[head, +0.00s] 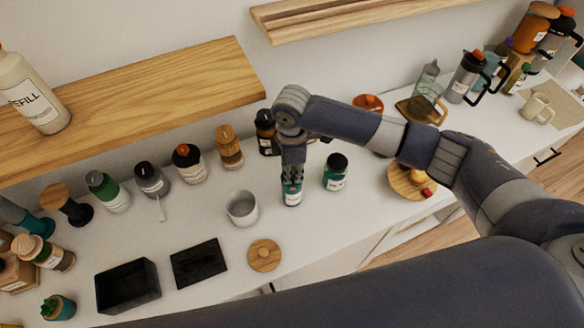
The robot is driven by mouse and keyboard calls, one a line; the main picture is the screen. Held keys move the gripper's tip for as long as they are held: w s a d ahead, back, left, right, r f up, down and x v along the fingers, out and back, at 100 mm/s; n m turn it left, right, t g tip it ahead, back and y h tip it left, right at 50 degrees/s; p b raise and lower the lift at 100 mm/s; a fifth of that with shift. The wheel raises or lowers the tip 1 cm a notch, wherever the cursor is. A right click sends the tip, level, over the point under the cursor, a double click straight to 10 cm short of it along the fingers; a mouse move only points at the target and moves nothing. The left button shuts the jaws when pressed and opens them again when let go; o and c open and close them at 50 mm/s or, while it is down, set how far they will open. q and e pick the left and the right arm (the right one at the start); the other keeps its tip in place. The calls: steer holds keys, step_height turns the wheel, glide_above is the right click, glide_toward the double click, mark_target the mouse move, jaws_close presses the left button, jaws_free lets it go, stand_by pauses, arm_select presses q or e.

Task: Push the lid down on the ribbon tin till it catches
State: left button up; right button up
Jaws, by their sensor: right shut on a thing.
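My right gripper (292,180) points straight down and is shut on a small teal jar (291,198) with a pale label, at the middle of the white counter. No label reading ribbon tin can be made out. An open black box (128,287) stands at the front left, with a flat black piece (198,263) lying beside it. A pale grey round pot (242,208) stands open, left of the gripper, and a round wooden lid (264,255) lies in front of it. I cannot tell which of these is the tin. My left gripper is not in view.
Several capped jars line the back of the counter (190,230). A wooden shelf (170,95) overhangs the left. A round wooden board (410,182) lies to the right, below my right arm.

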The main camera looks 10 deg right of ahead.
steer(key=shift+p, duration=0.4)
stand_by(0.6)
stand_by(0.3)
steer(key=o, duration=1.4)
steer(key=shift+r, duration=0.1)
